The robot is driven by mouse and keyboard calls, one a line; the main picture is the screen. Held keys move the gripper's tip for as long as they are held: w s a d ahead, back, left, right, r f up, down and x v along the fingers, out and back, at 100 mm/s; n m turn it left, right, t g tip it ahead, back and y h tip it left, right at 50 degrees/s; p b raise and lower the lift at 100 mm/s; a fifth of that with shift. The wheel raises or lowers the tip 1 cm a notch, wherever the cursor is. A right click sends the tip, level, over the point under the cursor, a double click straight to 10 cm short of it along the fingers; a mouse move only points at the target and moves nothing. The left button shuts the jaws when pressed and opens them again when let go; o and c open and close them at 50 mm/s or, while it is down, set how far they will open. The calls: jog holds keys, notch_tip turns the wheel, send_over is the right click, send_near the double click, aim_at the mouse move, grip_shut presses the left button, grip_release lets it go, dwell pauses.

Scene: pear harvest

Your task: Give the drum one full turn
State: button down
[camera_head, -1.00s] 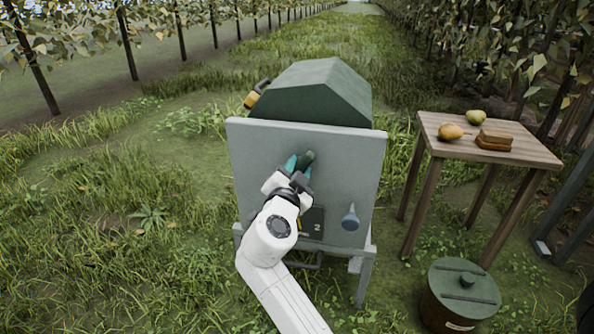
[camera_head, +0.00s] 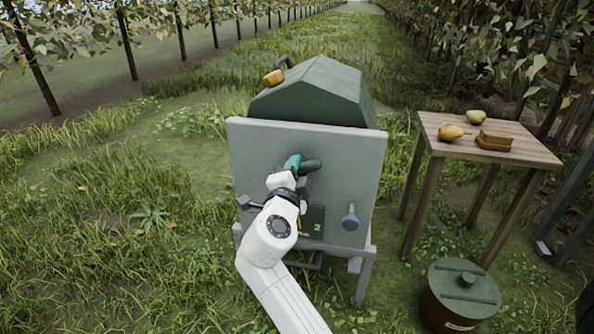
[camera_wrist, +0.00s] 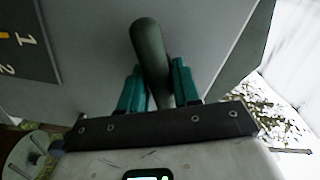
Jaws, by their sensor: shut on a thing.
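The dark green, many-sided drum (camera_head: 318,90) sits behind a grey upright board (camera_head: 350,165), with a yellow piece (camera_head: 273,77) and a dark handle at its upper left. My gripper (camera_head: 297,163) is in front of the board. Its teal fingers are shut around a dark green crank grip (camera_head: 312,165). In the wrist view the grip (camera_wrist: 148,40) stands between the two fingers (camera_wrist: 156,88). The crank behind the gripper is mostly hidden.
A dark plate marked 1 and 2 (camera_wrist: 22,45) and a grey-blue peg (camera_head: 350,217) are on the board. A lidded barrel (camera_head: 463,290) is at lower right.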

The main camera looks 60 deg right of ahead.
jog(key=m, duration=0.5)
jog(key=c, duration=0.8)
grip_release()
jog(key=shift+o, duration=0.2)
jog(key=v, duration=1)
